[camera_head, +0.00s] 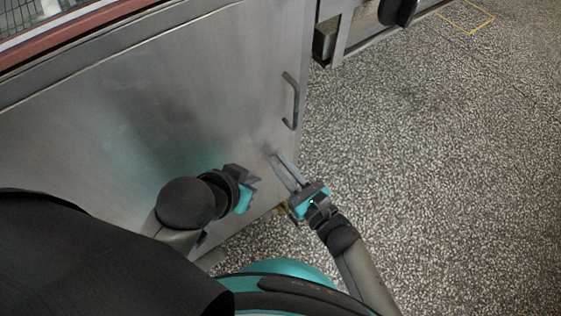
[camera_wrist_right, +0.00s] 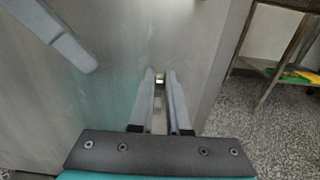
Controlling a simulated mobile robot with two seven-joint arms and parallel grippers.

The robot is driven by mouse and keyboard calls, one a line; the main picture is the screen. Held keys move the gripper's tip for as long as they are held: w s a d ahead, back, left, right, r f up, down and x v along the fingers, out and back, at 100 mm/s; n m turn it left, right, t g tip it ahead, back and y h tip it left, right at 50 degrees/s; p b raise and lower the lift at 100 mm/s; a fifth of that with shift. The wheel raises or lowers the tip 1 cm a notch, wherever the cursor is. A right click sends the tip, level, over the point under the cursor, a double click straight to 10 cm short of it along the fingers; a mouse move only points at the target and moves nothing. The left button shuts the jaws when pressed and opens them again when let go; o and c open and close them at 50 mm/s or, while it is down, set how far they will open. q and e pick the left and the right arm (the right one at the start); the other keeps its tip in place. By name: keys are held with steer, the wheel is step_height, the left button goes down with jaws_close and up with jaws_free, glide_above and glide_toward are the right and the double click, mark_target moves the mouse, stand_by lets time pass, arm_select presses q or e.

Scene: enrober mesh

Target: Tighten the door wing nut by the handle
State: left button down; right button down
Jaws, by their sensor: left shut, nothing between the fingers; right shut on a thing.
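The door (camera_head: 150,95) is a large flat steel panel with a dark bar handle (camera_head: 291,101) near its right edge. The wing nut (camera_wrist_right: 159,79) is a small light piece on the door below the handle, mostly hidden by my fingers. My right gripper (camera_head: 274,157) reaches up from the lower right to the door, its long grey fingers shut on the wing nut. In the right wrist view, the fingers (camera_wrist_right: 162,75) stand with a narrow gap around it. My left gripper (camera_head: 253,180) is close by on the left, shut and empty in front of the door.
Speckled floor (camera_head: 420,150) lies open to the right of the door. A metal frame with legs (camera_head: 340,35) stands beyond the door at the top. In the right wrist view, a grey bar (camera_wrist_right: 50,33), possibly my left finger, crosses the upper left.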

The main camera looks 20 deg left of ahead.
steer(key=shift+m, duration=0.3)
steer(key=m, duration=0.3)
steer(key=shift+w+d+f+m, duration=0.1)
steer(key=shift+w+d+m, duration=0.2)
steer(key=shift+w+d, duration=0.1)
steer(key=m, duration=0.3)
steer(key=w+m, duration=0.1)
steer(key=shift+d+f+m, duration=0.35)
steer(key=shift+m, duration=0.05)
steer(key=m, duration=0.3)
steer(key=f+m, duration=0.1)
steer(key=shift+w+d+m+b, duration=0.2)
steer(key=shift+d+m+b, duration=0.1)
steer(key=shift+m, duration=0.1)
arm_select(q)
steer(key=shift+w+d+f+t+h, duration=0.1)
steer(key=shift+w+d+t+h, duration=0.3)
steer(key=shift+w+d+t, duration=0.4)
arm_select(e)
steer(key=shift+f+m, duration=0.35)
steer(key=shift+m, duration=0.7)
steer(key=shift+f+m, duration=0.3)
steer(key=shift+m, duration=0.75)
arm_select(q)
steer(key=shift+s+d, duration=0.1)
steer(key=shift+d, duration=0.05)
